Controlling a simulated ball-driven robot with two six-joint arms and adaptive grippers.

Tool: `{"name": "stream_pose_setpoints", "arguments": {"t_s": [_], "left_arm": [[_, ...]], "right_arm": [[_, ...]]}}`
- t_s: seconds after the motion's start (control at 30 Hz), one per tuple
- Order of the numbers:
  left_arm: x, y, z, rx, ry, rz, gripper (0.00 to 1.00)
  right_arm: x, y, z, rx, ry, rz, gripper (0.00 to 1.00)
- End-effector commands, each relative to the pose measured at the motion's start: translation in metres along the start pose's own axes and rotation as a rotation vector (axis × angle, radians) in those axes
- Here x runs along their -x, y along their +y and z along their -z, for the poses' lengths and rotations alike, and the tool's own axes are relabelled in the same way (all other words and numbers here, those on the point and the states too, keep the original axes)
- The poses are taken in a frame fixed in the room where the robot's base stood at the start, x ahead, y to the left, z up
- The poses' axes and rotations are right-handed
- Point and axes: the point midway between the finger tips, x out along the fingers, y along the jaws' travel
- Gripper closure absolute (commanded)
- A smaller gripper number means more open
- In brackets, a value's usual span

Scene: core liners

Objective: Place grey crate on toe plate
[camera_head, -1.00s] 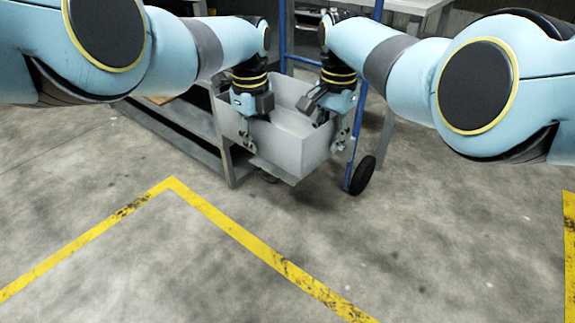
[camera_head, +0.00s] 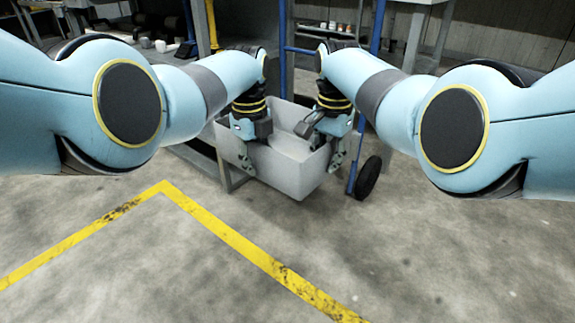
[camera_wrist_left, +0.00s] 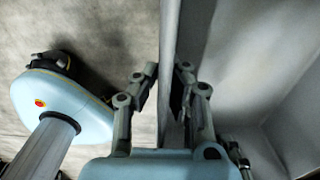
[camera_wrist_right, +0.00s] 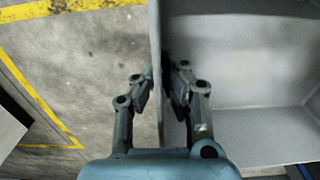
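The grey crate (camera_head: 292,174) is an open-topped box in front of the blue hand truck (camera_head: 361,120). My left gripper (camera_head: 246,150) is shut on its left wall, and my right gripper (camera_head: 336,150) is shut on its right wall. In the left wrist view the crate wall (camera_wrist_left: 168,40) passes between the fingers (camera_wrist_left: 165,85). The right wrist view shows the same, with the wall (camera_wrist_right: 156,50) between the fingers (camera_wrist_right: 164,85). The crate looks empty. The toe plate is hidden behind or under the crate, and I cannot tell whether the crate touches it.
A black wheel (camera_head: 368,178) of the hand truck stands right of the crate. A grey workbench (camera_head: 205,150) is close behind on the left. Another table (camera_head: 415,30) is at the back right. Yellow floor lines (camera_head: 240,245) cross the open concrete floor in front.

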Motion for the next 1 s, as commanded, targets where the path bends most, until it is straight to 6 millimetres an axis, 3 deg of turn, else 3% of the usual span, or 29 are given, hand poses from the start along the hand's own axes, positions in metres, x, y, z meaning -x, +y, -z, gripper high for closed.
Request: {"name": "stream_pose_setpoints", "arguments": {"t_s": [0.03, 1.0], "left_arm": [[-0.015, 0.0, 0.001, 0.0, 0.003, -0.003, 1.0], [-0.139, -0.009, -0.012, 0.014, 0.004, -0.005, 1.0]], "right_arm": [[-0.014, -0.001, -0.001, 0.002, -0.005, -0.001, 1.0], [-0.138, -0.015, 0.011, 0.016, -0.005, -0.001, 1.0]]}}
